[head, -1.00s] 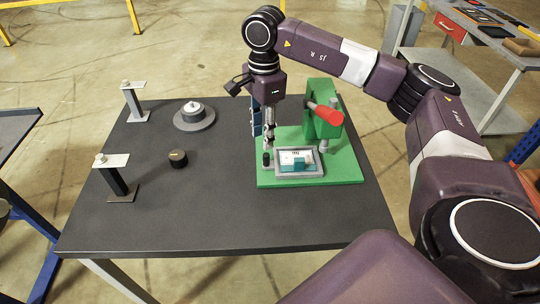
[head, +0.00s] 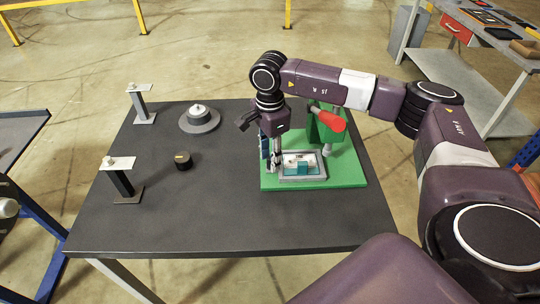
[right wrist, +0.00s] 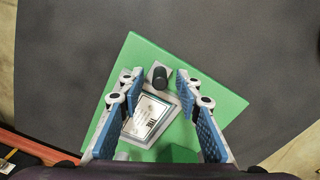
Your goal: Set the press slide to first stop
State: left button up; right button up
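The press is a green base plate (head: 345,172) with an upright green body (head: 318,128) and a red lever handle (head: 328,117). Its slide, a grey framed tray (head: 303,178) with a white and teal piece inside, lies on the plate; it also shows in the right wrist view (right wrist: 150,119). A black cylindrical knob (right wrist: 160,76) stands by the slide's edge. My right gripper (head: 273,164) points down at the slide's left side and hides the knob in the head view. In the right wrist view its blue-padded fingers (right wrist: 157,78) are apart, with the knob between them in the picture. My left gripper is out of view.
The dark table (head: 215,225) also bears a black dial (head: 183,161), a round grey fixture (head: 199,118) and two bracket posts (head: 122,178) (head: 141,103) on the left. The table's front middle is clear. A side bench (head: 490,60) stands at the back right.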

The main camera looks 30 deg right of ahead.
grip_shut()
jog(key=shift+d, duration=0.1)
jog(key=d, duration=0.1)
jog(key=s+d, duration=0.2)
jog(key=shift+s+d+b, duration=0.25)
jog(key=shift+d+b, duration=0.15)
jog(key=shift+w+a, duration=0.1)
grip_release()
jog(key=shift+r, duration=0.15)
notch_tip(320, 180, up, 12)
dwell(0.7)
